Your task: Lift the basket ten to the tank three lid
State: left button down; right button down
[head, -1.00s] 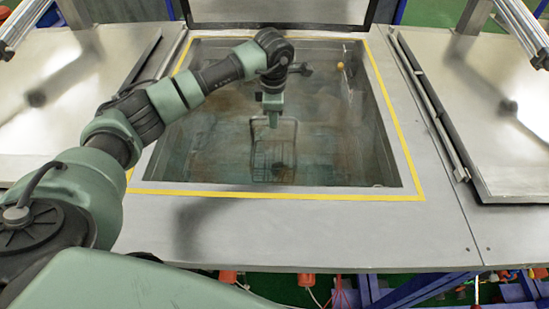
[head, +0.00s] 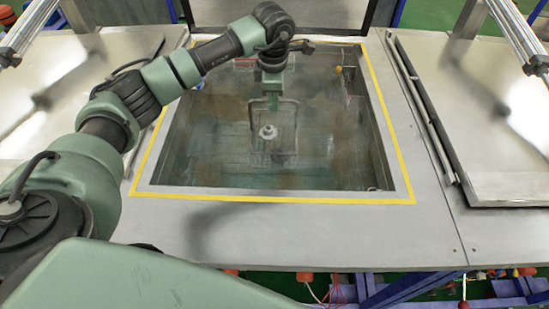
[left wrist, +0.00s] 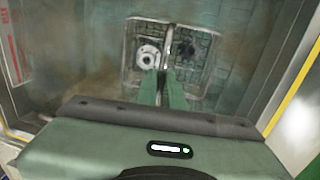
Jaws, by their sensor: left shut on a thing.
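My left gripper (head: 271,92) hangs down over the open tank (head: 172,165) in the head view. It is shut on the handle of a wire basket (head: 297,112). In the left wrist view the gripper's fingers (left wrist: 163,88) close on the bar across the middle of the basket (left wrist: 208,62). A round grey metal part (head: 268,131) with a hole sits in the basket; it is in the left half in the left wrist view (left wrist: 148,56). The basket's lower part is blurred by the murky tank, so its height is hard to tell. My right gripper is not in view.
A dark-framed panel (head: 275,14) stands raised behind the tank. Flat metal lids lie at the left (head: 75,85) and right (head: 480,120) of it. Bare grey deck (head: 300,230) lies in front.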

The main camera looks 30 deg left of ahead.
pick_arm(q)
notch_tip(320, 180, up, 13)
jog(key=p, duration=0.6)
jog(key=shift+p, duration=0.4)
dwell(4.0)
